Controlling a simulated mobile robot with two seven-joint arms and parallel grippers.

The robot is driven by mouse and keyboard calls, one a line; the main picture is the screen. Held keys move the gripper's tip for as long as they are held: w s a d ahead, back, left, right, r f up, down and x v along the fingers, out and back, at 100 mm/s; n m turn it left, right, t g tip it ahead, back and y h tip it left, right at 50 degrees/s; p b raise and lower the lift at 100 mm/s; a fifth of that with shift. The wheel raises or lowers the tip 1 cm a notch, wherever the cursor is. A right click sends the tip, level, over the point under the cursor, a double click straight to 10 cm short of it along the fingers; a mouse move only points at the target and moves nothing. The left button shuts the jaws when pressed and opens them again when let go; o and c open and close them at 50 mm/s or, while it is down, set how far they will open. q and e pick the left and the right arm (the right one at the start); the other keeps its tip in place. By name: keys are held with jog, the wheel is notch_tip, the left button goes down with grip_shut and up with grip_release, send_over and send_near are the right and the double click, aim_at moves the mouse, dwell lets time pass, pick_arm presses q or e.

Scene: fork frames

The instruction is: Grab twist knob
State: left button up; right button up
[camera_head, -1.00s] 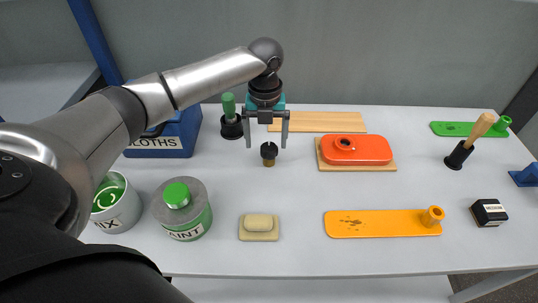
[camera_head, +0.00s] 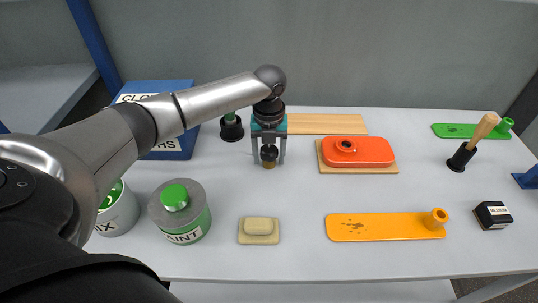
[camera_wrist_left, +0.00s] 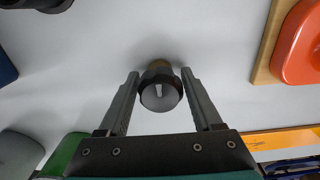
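The twist knob (camera_head: 269,154) is a small black knob with a brass-coloured base, standing on the white table. In the left wrist view the knob (camera_wrist_left: 160,93) shows its round face with a pale mark, between the two fingers. My left gripper (camera_head: 268,160) is lowered over it, with one finger on each side. In the left wrist view the fingers of my left gripper (camera_wrist_left: 160,85) are apart, with a narrow gap showing beside the knob. My right gripper is not in view.
An orange-red lid (camera_head: 372,152) on a wooden board lies to the right. A black holder with a green handle (camera_head: 231,130) stands close on the left. A paint can (camera_head: 181,214) and a soap dish (camera_head: 258,239) stand nearer.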

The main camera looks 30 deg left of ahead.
pick_arm(q)
jog(key=c, duration=0.4)
grip_shut()
